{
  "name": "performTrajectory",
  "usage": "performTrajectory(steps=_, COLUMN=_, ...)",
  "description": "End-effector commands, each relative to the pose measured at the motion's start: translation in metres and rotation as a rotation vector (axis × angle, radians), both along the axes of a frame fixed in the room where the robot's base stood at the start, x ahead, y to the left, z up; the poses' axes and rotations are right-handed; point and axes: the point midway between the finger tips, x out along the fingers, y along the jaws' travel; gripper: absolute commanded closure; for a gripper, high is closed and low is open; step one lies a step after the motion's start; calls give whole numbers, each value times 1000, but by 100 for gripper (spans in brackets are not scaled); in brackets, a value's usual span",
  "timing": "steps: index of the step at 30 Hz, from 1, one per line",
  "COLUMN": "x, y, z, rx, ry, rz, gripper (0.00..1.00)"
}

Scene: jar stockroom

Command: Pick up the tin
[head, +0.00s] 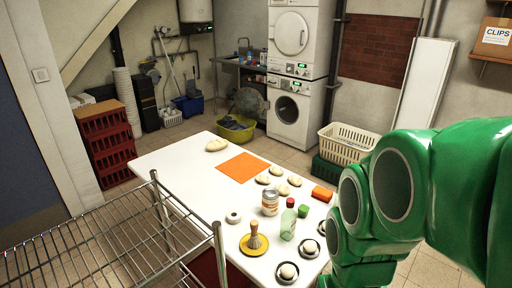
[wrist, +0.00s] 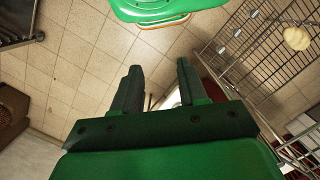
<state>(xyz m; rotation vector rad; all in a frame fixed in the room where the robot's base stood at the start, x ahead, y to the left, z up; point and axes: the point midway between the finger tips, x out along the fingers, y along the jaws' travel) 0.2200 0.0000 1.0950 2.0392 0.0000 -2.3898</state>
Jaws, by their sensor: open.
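What looks like the tin (head: 270,202), a short cylinder with a pale top and an orange-brown label, stands upright on the white table (head: 165,165) in the head view. A clear greenish bottle (head: 288,225) stands close to its right. My gripper (wrist: 158,68) shows in the wrist view with its two dark fingers apart and nothing between them. It points at the tiled floor, away from the table top. The gripper is not visible in the head view, where my green arm fills the right side. I cannot make out the tin in the wrist view.
Pale lumps and an orange mat (head: 243,167) lie farther back. A wire rack (head: 100,240) stands at the front left.

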Motion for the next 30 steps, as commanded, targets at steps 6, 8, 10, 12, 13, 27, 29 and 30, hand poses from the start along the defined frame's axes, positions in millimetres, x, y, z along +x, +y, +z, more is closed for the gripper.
performTrajectory(steps=6, x=0, y=0, z=0, rx=0, ry=0, rz=0, gripper=48)
performTrajectory(steps=8, x=0, y=0, z=0, rx=0, ry=0, rz=0, gripper=39)
performTrajectory(steps=10, x=0, y=0, z=0, rx=0, ry=0, rz=0, gripper=28)
performTrajectory(steps=12, x=0, y=0, z=0, rx=0, ry=0, rz=0, gripper=18)
performTrajectory(steps=13, x=0, y=0, z=0, rx=0, ry=0, rz=0, gripper=13)
performTrajectory(steps=27, x=11, y=6, z=2, rx=19, ry=9, rz=-22, gripper=0)
performTrajectory(steps=29, x=20, y=11, z=4, rx=33, ry=13, rz=-40, gripper=0)
performTrajectory(steps=30, x=27, y=14, z=6, rx=44, ry=16, rz=-55, gripper=0)
